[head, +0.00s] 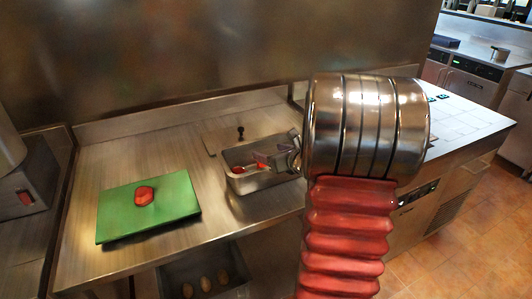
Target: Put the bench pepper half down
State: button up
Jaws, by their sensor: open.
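A red pepper half (144,195) lies on a green cutting board (170,207) at the left of the steel bench. A steel pan (263,181) stands to the right of the board, with a red piece (238,170) showing inside near its left end. My gripper (263,161) is over the pan, apart from the board, and its jaws are open. A red patch shows at the jaws; I cannot tell whether it is a pepper piece or part of the gripper. My arm hides the pan's right side.
A flat lid with a black knob (240,132) lies behind the pan, near the back wall. Several pale oval items (205,284) sit in a tray below the bench. Bare steel shows between board and pan.

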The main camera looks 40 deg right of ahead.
jog(key=v, duration=1)
dwell(0.6)
jog(key=a+r+n+g+y, duration=0.2)
jog(key=a+n+g+y, duration=0.35)
jog(key=a+n, duration=1.6)
jog(key=s+a+r+n+g+h, duration=0.1)
jog(key=s+a+n+g+h, duration=0.1)
jog(key=s+a+n, duration=1.1)
jog(key=a+n+h, duration=0.1)
jog(key=n, duration=0.2)
jog(key=shift+s+a+n, duration=0.15)
jog(key=shift+s+n, duration=0.2)
jog(key=shift+s, duration=0.05)
